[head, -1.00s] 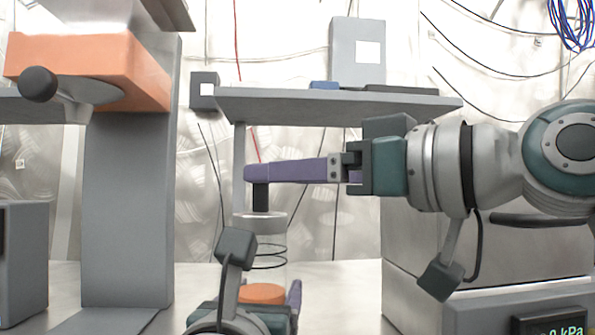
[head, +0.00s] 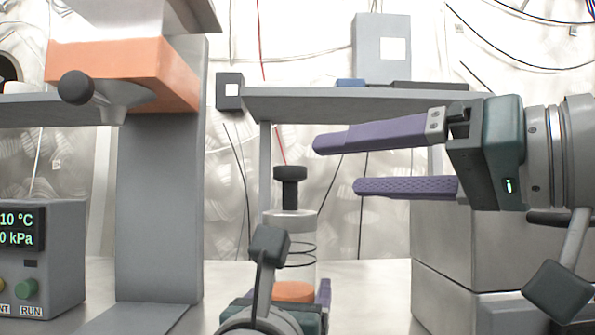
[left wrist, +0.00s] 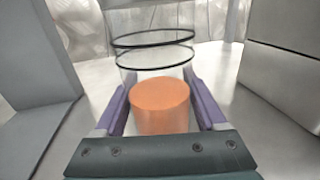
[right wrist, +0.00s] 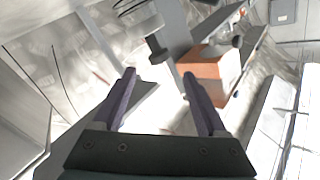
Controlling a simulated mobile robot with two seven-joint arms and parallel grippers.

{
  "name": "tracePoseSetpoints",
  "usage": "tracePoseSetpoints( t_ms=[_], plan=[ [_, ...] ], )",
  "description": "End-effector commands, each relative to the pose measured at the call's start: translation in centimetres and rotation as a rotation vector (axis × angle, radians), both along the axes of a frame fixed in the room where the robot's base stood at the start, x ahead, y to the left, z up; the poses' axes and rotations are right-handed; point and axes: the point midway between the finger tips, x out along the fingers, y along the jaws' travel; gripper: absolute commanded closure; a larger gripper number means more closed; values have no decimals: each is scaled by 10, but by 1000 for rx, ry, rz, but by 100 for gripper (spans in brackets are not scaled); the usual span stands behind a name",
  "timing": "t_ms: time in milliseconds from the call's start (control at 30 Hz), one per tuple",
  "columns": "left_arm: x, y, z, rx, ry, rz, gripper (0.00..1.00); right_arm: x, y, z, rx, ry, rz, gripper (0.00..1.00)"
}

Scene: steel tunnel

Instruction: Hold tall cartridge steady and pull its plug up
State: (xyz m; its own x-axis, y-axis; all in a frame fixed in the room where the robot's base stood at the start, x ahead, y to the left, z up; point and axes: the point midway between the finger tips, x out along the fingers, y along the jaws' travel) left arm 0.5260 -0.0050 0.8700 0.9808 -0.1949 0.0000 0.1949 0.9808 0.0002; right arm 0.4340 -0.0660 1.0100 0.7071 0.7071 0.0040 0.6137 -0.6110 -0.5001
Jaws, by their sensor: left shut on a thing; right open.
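The tall cartridge (head: 301,251) is a clear upright tube with a grey collar, black rings and an orange block low inside. It also shows in the left wrist view (left wrist: 160,105). Its black T-shaped plug (head: 290,188) stands upright at the collar; the right wrist view shows it too (right wrist: 157,47). My left gripper (left wrist: 160,92) is shut on the lower cartridge, one purple finger on each side. My right gripper (head: 335,165) is open and empty, right of the plug and apart from it, fingers one above the other in the head view.
A grey stand with an orange block (head: 125,75) and black knob rises at left. A display box (head: 45,255) stands at far left. A grey shelf (head: 350,103) runs behind the plug, and grey boxes (head: 440,250) stand at right.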

Motion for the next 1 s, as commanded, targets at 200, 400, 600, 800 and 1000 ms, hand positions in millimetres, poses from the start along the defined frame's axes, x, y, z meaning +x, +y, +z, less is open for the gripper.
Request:
tracePoseSetpoints(
  t_ms=[200, 400, 600, 800, 1000],
  plan=[
    [0, 0, -1, 1, 3, 1, 94, -4, -3, 2, 449, 444, 5, 25],
    [0, 0, -1, 1, 3, 1, 94, -8, -8, 3, 864, 860, 8, 25],
    [0, 0, -1, 1, 3, 1, 94, -12, -12, 2, 1278, 1275, 9, 25],
    [0, 0, -1, 1, 3, 1, 94, -16, -16, 0, 1624, 1624, 9, 25],
    [0, 0, -1, 0, 2, 1, 94, -18, -18, -2, 1812, 1814, 6, 25]
  ],
)
